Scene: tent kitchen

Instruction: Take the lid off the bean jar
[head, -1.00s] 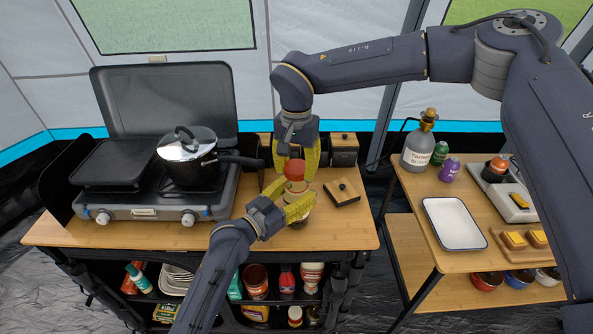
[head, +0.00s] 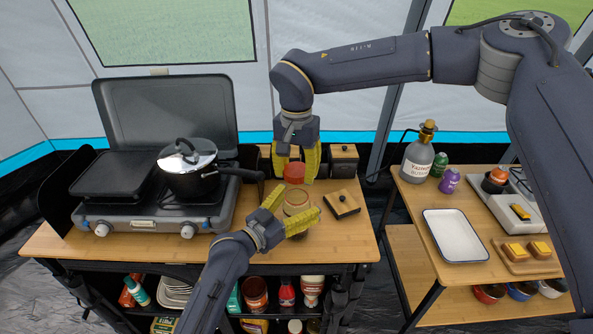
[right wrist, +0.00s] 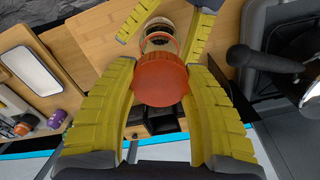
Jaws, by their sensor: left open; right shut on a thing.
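The red lid (head: 294,172) is between the fingers of my right gripper (head: 295,177), which is shut on it. It also shows as a ribbed red disc in the right wrist view (right wrist: 161,80). The glass bean jar (head: 297,201) stands on the wooden counter, below and apart from the lid. Its open rim shows beyond the lid in the right wrist view (right wrist: 160,38), with dark contents. My left gripper (head: 300,210) is open, with its yellow fingers on either side of the jar. I cannot tell whether they touch it.
A camp stove (head: 150,215) with a lidded pot (head: 188,172) stands to the left, its handle pointing toward the jar. A square wooden-topped box with a knob (head: 342,204) sits close right. Dark canisters (head: 343,160) stand behind. The counter's front right is clear.

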